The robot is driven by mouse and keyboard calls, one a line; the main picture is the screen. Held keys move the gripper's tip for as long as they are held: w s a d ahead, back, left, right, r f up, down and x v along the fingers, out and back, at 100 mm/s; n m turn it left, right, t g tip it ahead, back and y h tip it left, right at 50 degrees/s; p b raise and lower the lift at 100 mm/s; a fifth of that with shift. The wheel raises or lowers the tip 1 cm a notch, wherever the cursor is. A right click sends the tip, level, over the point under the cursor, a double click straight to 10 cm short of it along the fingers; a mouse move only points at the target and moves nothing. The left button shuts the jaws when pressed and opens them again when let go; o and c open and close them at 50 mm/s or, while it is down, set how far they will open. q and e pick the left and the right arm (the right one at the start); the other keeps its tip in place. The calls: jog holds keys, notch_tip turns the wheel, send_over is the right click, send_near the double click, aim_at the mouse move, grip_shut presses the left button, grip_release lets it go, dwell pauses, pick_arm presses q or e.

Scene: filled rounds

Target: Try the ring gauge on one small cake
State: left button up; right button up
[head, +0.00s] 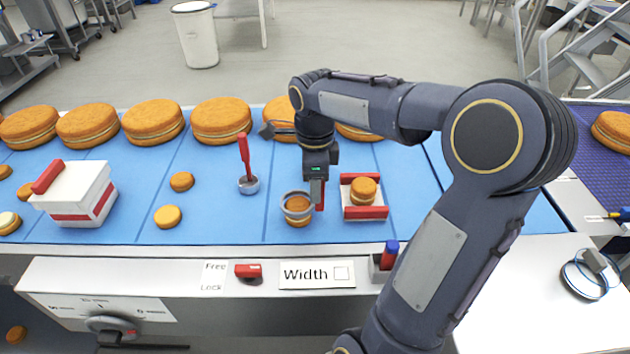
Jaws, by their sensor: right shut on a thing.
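My right gripper (318,190) points down over the blue belt and is shut on the red handle of the ring gauge (284,200). The gauge's grey ring sits at a small layered cake (298,213), overlapping its upper part. I cannot tell whether the ring is around the cake or just above it. Another small layered cake (363,188) stands on a white and red stand (363,212) to the right. Loose small cakes (181,181) and (168,216) lie on the belt to the left. My left gripper is not in view.
Large cakes (220,118) line the belt's back. A red-handled ladle (248,184) and a white box (80,195) stand left.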

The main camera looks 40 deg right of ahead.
jog(key=shift+f+b, duration=1.6)
jog(key=shift+f, duration=0.65)
jog(key=shift+r, duration=0.15)
dwell(1.0)
jog(key=shift+r+p, duration=4.2)
jog(key=shift+r, duration=0.55)
